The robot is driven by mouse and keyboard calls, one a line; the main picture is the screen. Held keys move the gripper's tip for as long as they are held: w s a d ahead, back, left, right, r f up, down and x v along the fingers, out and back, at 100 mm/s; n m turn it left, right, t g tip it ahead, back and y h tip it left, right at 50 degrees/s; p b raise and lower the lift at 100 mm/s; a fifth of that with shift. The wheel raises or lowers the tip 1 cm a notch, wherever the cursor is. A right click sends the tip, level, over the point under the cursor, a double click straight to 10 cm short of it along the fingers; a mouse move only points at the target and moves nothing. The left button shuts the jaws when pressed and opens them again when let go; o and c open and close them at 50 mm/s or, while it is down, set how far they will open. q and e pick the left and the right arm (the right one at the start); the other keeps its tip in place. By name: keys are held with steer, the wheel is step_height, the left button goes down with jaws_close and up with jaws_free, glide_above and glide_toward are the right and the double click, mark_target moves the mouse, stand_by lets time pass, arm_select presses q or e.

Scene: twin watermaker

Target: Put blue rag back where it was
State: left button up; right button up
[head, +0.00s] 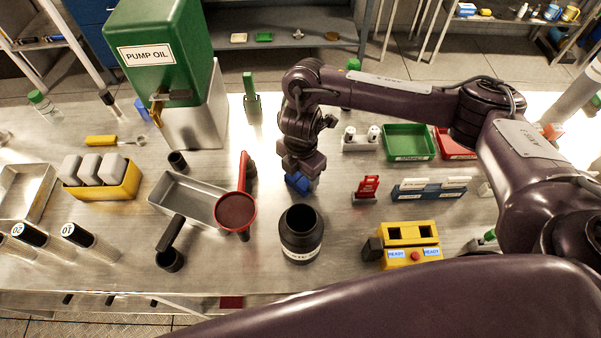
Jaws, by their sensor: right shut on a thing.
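The blue rag (297,183) is a small crumpled blue piece between the fingertips of my right gripper (301,174). That gripper points down and is shut on the rag, over the middle of the metal bench, just behind the black jar. The gripper hides part of the rag. I cannot tell whether the rag touches the bench. My left gripper is not in view.
A black open jar (301,240) stands in front of the rag. A red funnel (236,211) and a metal tray (166,190) are to the left. A red stand (366,188) and a yellow box (409,235) are to the right. A green pump-oil tank (168,85) stands behind left.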

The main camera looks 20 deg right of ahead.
mark_target(301, 177)
steer(key=shift+f, duration=0.15)
steer(key=o, duration=1)
steer(key=shift+r, duration=0.45)
step_height(301, 177, up, 12)
steer(key=shift+f+p, duration=0.25)
steer(key=shift+p, duration=0.5)
